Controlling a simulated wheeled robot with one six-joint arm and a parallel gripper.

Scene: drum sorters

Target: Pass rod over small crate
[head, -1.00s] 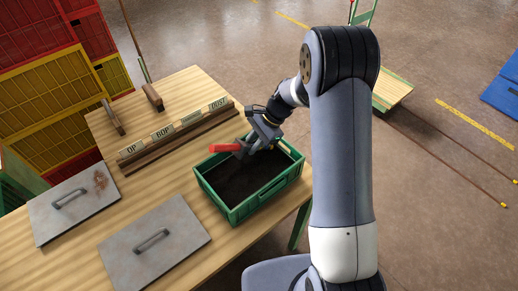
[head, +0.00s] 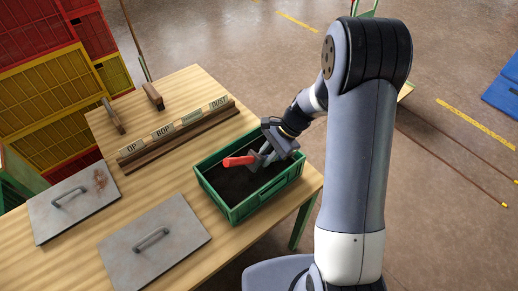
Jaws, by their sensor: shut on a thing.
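A small green crate (head: 236,213) stands on the wooden table, filled with dark, soil-like material. A short rod with a red end (head: 238,161) is held above the crate, its red end pointing left. My gripper (head: 262,161) is shut on the rod, over the back part of the crate's opening. The rod's other end is hidden by my gripper. I cannot tell how high the rod is above the dark fill.
Two grey metal plates with handles (head: 75,204) (head: 155,248) lie on the table (head: 110,262) left of the crate. A labelled wooden rack (head: 180,138) stands behind. Red and yellow crates (head: 42,85) are stacked at the back left.

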